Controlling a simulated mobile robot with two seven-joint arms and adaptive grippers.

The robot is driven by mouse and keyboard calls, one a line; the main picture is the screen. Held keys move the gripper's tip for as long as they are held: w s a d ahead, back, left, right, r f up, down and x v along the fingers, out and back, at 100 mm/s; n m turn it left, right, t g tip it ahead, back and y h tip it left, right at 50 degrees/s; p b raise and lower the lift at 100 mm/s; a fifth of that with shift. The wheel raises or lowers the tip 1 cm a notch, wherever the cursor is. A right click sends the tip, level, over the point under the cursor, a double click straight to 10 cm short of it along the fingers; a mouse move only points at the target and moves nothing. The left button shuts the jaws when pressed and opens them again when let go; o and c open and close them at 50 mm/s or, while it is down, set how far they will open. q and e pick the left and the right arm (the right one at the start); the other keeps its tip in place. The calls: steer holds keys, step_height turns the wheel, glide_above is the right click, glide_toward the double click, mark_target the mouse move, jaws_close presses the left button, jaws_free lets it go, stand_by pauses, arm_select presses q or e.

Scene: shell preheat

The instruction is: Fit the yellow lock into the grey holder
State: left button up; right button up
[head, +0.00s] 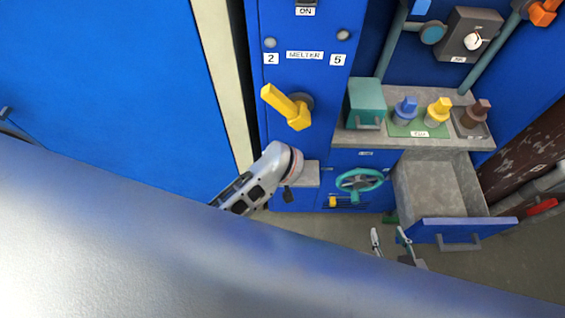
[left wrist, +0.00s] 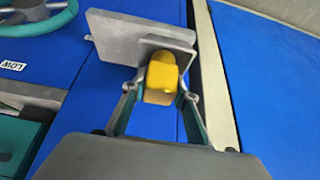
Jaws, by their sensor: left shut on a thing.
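The yellow lock (left wrist: 161,76) shows in the left wrist view, between the fingertips of my left gripper (left wrist: 160,92), which is shut on it. The grey holder (left wrist: 112,38) is a bracket of flat grey plates right beyond the lock. One plate overlaps the lock's top edge in the picture, and I cannot tell whether they touch. In the head view a grey block, which looks like the holder (head: 309,174), sticks out from the blue cabinet beside my left wrist. The lock and left fingers are hidden there. My right gripper (head: 390,238) is empty, fingers apart, low in front of the drawer.
A teal handwheel (head: 359,182) is right of the holder, with a small yellow piece (head: 333,202) below it. An open drawer (head: 448,230) juts out at the right. A big yellow lever (head: 287,105) is above. Colored plugs (head: 437,112) stand on the grey shelf.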

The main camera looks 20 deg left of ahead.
arm_select(q)
steer(key=shift+f, duration=0.25)
steer(key=o, duration=1.1)
arm_select(e)
steer(key=shift+r, duration=0.1)
steer(key=shift+w, duration=0.1)
arm_select(q)
steer(key=shift+r, duration=0.3)
steer(key=shift+p+v, duration=1.7)
steer(key=shift+v, duration=4.3)
arm_select(e)
steer(key=shift+s+d+r+h, duration=0.15)
steer(key=shift+s+d+r, duration=0.15)
steer(key=shift+d, duration=0.15)
steer(key=shift+s+d+r+h, duration=0.15)
steer(key=shift+s+d, duration=0.1)
steer(key=shift+d, duration=0.15)
